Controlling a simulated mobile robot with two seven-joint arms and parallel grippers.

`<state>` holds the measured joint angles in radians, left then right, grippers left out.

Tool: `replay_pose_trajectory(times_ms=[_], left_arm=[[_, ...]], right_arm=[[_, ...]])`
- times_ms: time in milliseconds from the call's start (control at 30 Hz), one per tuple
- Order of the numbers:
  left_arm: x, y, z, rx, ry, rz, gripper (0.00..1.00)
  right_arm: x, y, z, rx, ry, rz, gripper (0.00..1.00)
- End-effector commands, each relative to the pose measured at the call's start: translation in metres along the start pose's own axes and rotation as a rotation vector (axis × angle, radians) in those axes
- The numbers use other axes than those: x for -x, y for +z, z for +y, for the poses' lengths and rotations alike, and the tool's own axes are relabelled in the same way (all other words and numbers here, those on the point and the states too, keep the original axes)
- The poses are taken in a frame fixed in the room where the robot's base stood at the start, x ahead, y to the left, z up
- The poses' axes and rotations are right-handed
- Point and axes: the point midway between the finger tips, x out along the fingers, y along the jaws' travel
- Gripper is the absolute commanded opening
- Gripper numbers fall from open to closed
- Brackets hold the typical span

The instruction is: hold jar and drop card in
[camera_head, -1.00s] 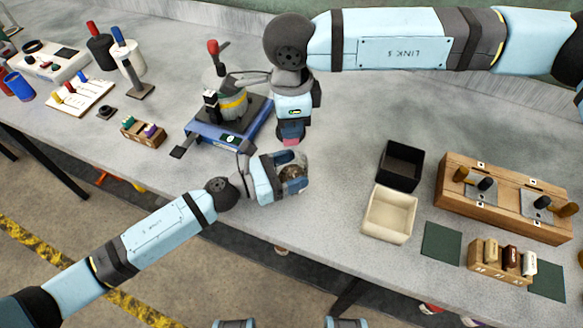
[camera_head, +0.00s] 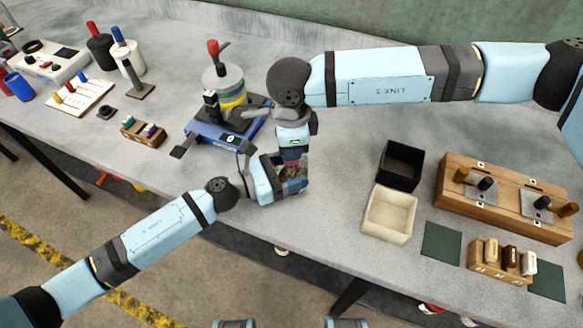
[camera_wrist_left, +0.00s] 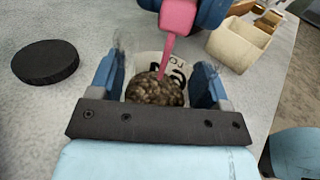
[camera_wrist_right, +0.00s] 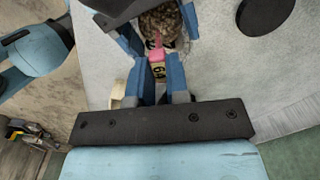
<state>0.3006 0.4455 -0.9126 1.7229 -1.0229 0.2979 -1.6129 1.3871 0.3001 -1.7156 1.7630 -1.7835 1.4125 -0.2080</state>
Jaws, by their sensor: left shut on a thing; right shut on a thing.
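The jar (camera_wrist_left: 155,92), filled with brown grain and bearing dark printing, stands between the blue fingers of my left gripper (camera_wrist_left: 158,85), which is shut on it. In the head view my left gripper (camera_head: 288,180) is low over the table's front part. My right gripper (camera_wrist_right: 158,75) is shut on a pink card (camera_wrist_left: 178,18) directly above the jar. The card points down, and its narrow lower end overlaps the grain in the left wrist view; I cannot tell whether it touches. In the right wrist view the jar's grain (camera_wrist_right: 158,22) shows just beyond the pink card (camera_wrist_right: 157,54).
A black disc (camera_wrist_left: 45,62) lies flat on the table beside the jar. A cream bin (camera_head: 390,214) and a black bin (camera_head: 402,165) stand to the right. A blue device (camera_head: 222,138) with a stacked pot is behind left. Table between jar and bins is clear.

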Motion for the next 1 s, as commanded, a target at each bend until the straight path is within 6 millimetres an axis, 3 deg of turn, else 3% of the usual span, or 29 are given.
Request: replay_pose_trajectory(times_ms=[200,533,567,667,1000], left_arm=[[0.000,0.000,0.000,0.000,0.000,0.000,0.37],[0.000,0.000,0.000,0.000,0.000,0.000,0.37],[0.000,0.000,0.000,0.000,0.000,0.000,0.37],[0.000,0.000,0.000,0.000,0.000,0.000,0.37],[0.000,0.000,0.000,0.000,0.000,0.000,0.37]], right_arm=[[-0.014,0.000,0.001,0.000,0.001,0.000,0.00],[-0.016,0.000,0.000,0.001,0.000,0.000,0.00],[-0.016,0.000,0.000,0.001,0.000,0.000,0.20],[-0.016,0.000,0.000,0.001,0.000,0.000,0.43],[-0.013,0.000,0.000,0.001,0.000,0.000,0.45]])
